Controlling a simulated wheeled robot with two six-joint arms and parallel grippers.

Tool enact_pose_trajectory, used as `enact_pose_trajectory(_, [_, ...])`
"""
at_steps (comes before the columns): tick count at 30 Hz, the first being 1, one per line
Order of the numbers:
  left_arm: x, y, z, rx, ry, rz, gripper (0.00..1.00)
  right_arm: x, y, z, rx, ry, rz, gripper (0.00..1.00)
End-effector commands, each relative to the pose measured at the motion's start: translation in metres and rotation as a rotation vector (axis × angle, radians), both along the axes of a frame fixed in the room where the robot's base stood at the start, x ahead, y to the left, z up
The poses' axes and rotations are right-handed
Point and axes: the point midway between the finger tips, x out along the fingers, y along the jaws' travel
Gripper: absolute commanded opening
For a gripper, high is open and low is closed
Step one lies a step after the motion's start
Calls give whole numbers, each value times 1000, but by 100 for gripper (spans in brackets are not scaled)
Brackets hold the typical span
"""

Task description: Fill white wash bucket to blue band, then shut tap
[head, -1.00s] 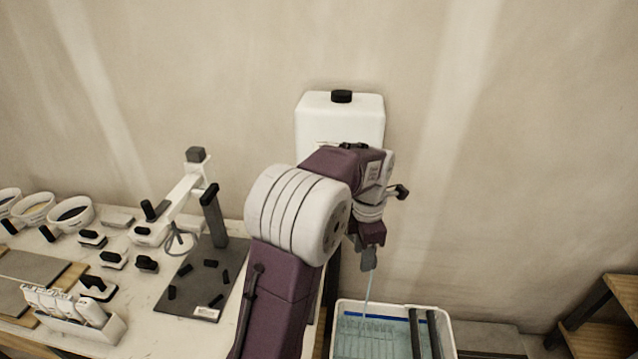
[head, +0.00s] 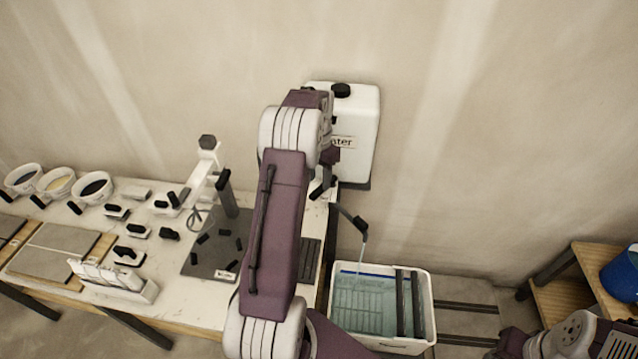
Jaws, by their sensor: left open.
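The white wash bucket (head: 385,345) stands on the right of the bench, with pale blue-green water (head: 365,315) in it. Its blue band (head: 368,274) shows along the far inner wall, and the water surface lies close to it; I cannot tell if they meet. A thin stream runs from the dark tap spout (head: 354,220) into the bucket. The white water tank (head: 357,120) stands behind. My left gripper (head: 322,187) is open beside the tank's lower front, left of the spout. The tap's handle is hidden or not distinguishable. My right gripper is out of view.
Two dark bars (head: 409,303) lie across the bucket. The bench (head: 170,306) on the left holds several small tools, bowls and a dark plate (head: 212,250). A wooden shelf (head: 560,300) with a blue bucket (head: 625,277) is at the right.

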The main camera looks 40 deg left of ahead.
Motion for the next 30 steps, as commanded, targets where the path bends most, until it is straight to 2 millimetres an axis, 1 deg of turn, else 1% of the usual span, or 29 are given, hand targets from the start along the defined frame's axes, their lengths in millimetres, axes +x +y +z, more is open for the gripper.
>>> enact_pose_trajectory(1, [-1,-1,-7,-3,5,0,42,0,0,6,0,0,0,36])
enact_pose_trajectory(3, [-1,-1,-19,-2,4,-1,42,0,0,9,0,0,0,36])
enact_pose_trajectory(7, [0,0,-33,-1,2,-1,42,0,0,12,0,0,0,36])
enact_pose_trajectory(10, [0,0,-38,0,0,-1,42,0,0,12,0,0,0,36])
enact_pose_trajectory(15, [0,0,-38,1,-1,-1,42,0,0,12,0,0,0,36])
enact_pose_trajectory(16, [0,0,-38,0,-1,-1,39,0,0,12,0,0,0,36])
enact_pose_trajectory(17, [0,0,-38,1,-1,-1,31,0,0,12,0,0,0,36])
enact_pose_trajectory(18, [0,0,-38,1,-1,-1,20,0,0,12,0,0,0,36])
enact_pose_trajectory(20, [0,0,-38,1,-1,-1,3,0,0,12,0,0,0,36])
enact_pose_trajectory(21, [0,0,-38,1,-1,-1,0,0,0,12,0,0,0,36])
enact_pose_trajectory(30, [0,0,-37,1,-1,-1,0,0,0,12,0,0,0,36])
